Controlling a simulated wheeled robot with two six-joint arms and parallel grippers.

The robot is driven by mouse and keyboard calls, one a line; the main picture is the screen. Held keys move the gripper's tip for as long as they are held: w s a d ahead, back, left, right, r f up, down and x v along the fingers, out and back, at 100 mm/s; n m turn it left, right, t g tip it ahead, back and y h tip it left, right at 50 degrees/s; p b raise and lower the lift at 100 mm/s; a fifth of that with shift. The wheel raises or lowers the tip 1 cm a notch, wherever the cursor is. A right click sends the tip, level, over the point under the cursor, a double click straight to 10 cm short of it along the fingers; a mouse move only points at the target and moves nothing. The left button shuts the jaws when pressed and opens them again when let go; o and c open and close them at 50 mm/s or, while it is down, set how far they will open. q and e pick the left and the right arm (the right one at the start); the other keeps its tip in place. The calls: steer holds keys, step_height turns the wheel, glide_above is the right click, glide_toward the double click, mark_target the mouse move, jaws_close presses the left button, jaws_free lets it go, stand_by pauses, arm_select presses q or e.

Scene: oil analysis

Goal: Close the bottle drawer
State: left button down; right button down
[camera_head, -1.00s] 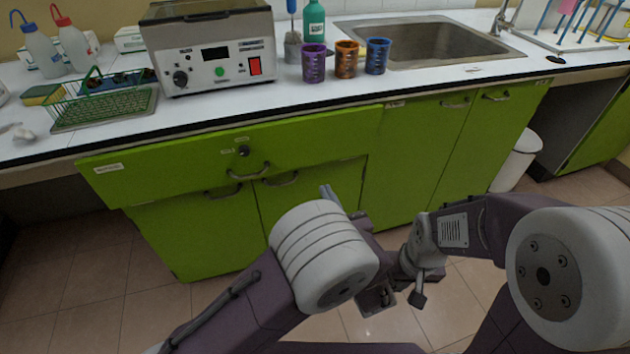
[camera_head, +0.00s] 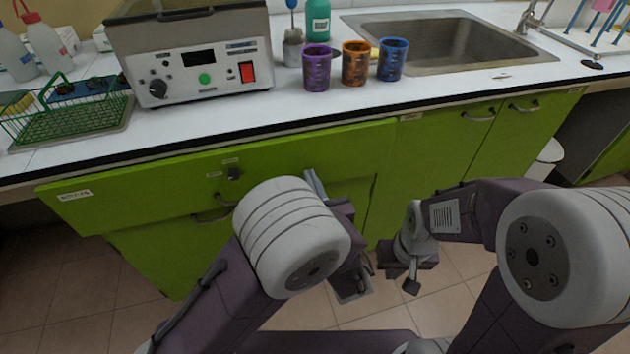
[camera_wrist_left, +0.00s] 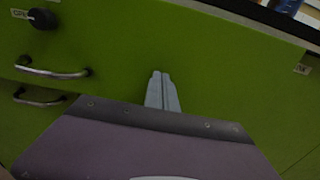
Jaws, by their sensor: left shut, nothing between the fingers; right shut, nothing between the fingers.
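The wide green drawer front (camera_head: 120,197) lies under the counter. It has a white label at its left, a dark round knob (camera_head: 233,174) and a curved metal handle (camera_head: 212,216), partly covered by my left arm. Its left end overhangs the cabinet doors below; how far it stands out, I cannot tell. My left gripper (camera_head: 314,184) is shut and empty, its grey fingers pointing at the drawer front, right of the handle. The left wrist view also shows the shut fingers (camera_wrist_left: 162,92) against the green front; contact is unclear. My right gripper (camera_head: 411,284) is low at the right, away from the drawer.
The white counter (camera_head: 215,115) holds a grey instrument (camera_head: 205,82), a green wire rack (camera_head: 70,122) and purple, orange and blue cups. A sink (camera_head: 440,42) is at the right. Green cupboard doors (camera_head: 425,165) lie right of the drawer. Tiled floor is clear in front.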

mark_target(306, 165)
stand_by(0.3)
arm_select(q)
steer(key=p+x, duration=0.1)
steer(key=x, duration=0.3)
steer(key=shift+w+a+r, duration=0.1)
steer(key=shift+w+a, duration=0.05)
steer(key=shift+w, duration=0.15)
steer(key=shift+w+r, duration=0.1)
steer(key=shift+w, duration=0.05)
steer(key=shift+r, duration=0.15)
